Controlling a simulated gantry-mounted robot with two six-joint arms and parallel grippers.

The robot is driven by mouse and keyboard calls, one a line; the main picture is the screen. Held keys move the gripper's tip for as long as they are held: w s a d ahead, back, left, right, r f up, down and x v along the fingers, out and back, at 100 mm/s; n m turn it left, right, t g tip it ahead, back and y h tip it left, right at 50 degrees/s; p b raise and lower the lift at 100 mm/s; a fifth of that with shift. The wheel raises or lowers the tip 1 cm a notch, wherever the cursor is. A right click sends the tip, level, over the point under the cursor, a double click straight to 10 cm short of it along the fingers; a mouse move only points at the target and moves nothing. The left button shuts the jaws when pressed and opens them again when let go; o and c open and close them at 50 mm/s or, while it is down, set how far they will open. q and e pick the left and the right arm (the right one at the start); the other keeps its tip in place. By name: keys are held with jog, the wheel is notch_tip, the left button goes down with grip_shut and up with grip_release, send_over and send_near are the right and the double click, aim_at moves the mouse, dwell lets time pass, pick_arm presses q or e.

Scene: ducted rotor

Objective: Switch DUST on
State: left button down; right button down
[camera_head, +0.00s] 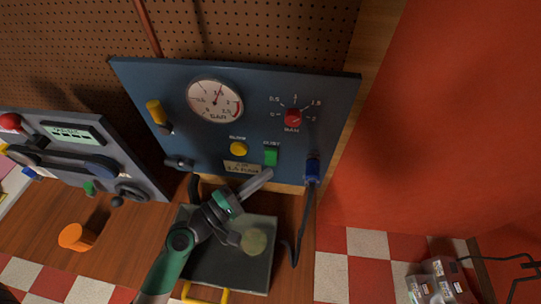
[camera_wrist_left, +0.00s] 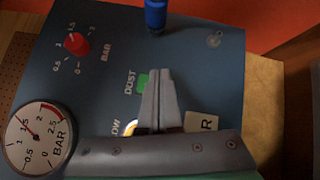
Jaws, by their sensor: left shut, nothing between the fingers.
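The green DUST switch (camera_head: 271,157) is on the blue panel (camera_head: 225,130), right of a round yellow button (camera_head: 238,149). I cannot tell its position. My left gripper (camera_head: 267,173) is shut and empty, its tips just below the switch in the head view. In the left wrist view the shut fingers (camera_wrist_left: 160,74) lie beside the green switch (camera_wrist_left: 143,84) and cover part of it. I cannot tell whether they touch it. The right gripper is not in view.
The panel also bears a BAR gauge (camera_head: 215,101), a red BAR knob (camera_head: 292,118), a yellow handle (camera_head: 156,112) and a blue plug (camera_head: 312,172) with a cable. A grey control box (camera_head: 120,160) stands left. An orange cylinder (camera_head: 76,237) is on the wooden bench.

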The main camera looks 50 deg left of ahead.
pick_arm(q)
jog(key=s+d, duration=0.1)
jog(key=s+d+f, duration=0.1)
jog(key=shift+s+d+f+b, duration=0.1)
jog(key=shift+s+f+b, duration=0.2)
jog(key=shift+b, duration=0.1)
dwell(0.3)
